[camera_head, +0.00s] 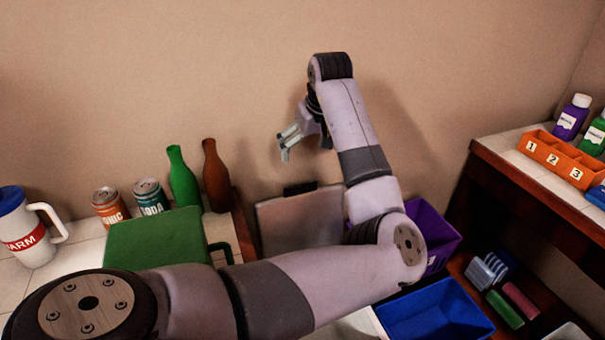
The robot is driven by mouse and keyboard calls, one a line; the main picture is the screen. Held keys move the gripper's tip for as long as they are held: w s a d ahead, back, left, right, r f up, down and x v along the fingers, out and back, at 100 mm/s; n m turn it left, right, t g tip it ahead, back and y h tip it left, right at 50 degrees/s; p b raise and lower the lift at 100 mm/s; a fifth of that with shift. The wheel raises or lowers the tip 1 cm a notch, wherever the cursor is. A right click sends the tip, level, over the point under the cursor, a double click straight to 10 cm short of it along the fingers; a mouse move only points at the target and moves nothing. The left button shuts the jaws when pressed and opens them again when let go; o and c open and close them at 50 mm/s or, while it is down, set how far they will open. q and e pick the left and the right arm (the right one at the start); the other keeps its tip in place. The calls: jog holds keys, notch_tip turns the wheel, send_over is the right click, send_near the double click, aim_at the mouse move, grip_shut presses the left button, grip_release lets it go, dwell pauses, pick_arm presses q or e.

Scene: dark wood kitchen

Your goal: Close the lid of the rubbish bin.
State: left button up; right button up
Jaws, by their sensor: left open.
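The rubbish bin's lid seems to be the pale grey-beige panel (290,222) standing raised against the wall, in the middle of the head view. A dark piece, perhaps its hinge or handle, shows at its top edge. A small pale area below my forearm may be the bin's body, which is mostly hidden by my arm. My left gripper (287,143) is open and empty, above the panel's top edge and apart from it. My left arm runs across the front, bends at the right and rises past the panel's right side. My right gripper is out of view.
On the left counter stand a white mug (30,228), two cans (150,197), a green bottle (184,180), a brown bottle (215,175) and a green box-like thing (150,240). A purple bin (440,240) and blue bin (437,312) stand right. A shelf holds an orange tray (545,153).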

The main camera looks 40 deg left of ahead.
pick_arm(q)
send_near(301, 186)
jog(key=x, duration=0.8)
jog(key=shift+a+f, duration=0.1)
jog(key=shift+a, duration=0.05)
jog(key=shift+a+f, duration=0.1)
jog(key=shift+f, duration=0.2)
jog(key=shift+c, duration=0.8)
jog(key=shift+w, duration=0.1)
jog(key=c, duration=1.4)
jog(key=shift+c, duration=0.2)
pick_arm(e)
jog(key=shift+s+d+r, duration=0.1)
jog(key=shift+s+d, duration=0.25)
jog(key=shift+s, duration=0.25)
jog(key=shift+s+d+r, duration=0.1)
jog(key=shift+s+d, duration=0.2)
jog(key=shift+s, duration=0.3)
